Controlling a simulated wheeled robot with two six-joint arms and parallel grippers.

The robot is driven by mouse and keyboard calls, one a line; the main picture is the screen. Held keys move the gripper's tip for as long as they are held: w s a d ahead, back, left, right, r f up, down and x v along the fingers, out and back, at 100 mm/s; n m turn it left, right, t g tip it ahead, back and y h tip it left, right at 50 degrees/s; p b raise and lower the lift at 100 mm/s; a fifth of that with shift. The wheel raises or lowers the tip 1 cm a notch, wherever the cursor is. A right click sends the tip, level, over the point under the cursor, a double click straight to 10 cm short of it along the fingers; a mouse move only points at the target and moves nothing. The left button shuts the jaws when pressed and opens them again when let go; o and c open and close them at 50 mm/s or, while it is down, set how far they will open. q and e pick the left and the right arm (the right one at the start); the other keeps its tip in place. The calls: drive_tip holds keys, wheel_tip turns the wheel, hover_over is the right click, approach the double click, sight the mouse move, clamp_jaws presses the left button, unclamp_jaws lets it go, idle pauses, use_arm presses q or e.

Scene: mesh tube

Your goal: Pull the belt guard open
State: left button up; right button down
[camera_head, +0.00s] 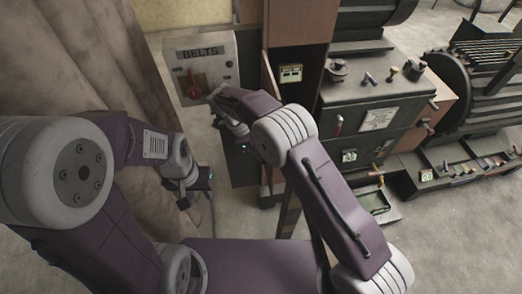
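A grey box labelled BELTS (201,62) with a red handle stands at the top left of the machine. I cannot tell for sure which panel is the belt guard. My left gripper (196,190) hangs below the BELTS box, left of the housing, apart from both; its finger gap is unclear. My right gripper (240,143) is folded in front of the housing's lower left side, mostly hidden by my own wrist. I see nothing held in either.
A dark machine block (375,118) with knobs, levers and labels stands right of the housing. A large ribbed drum (447,84) is farther right. The floor at lower right is clear.

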drive_tip(key=shift+a, duration=0.1)
idle(0.3)
drive_tip(key=c, duration=1.7)
unclamp_jaws()
drive_tip(key=p+v, duration=0.1)
drive_tip(key=v, duration=0.8)
drive_tip(key=shift+s, duration=0.1)
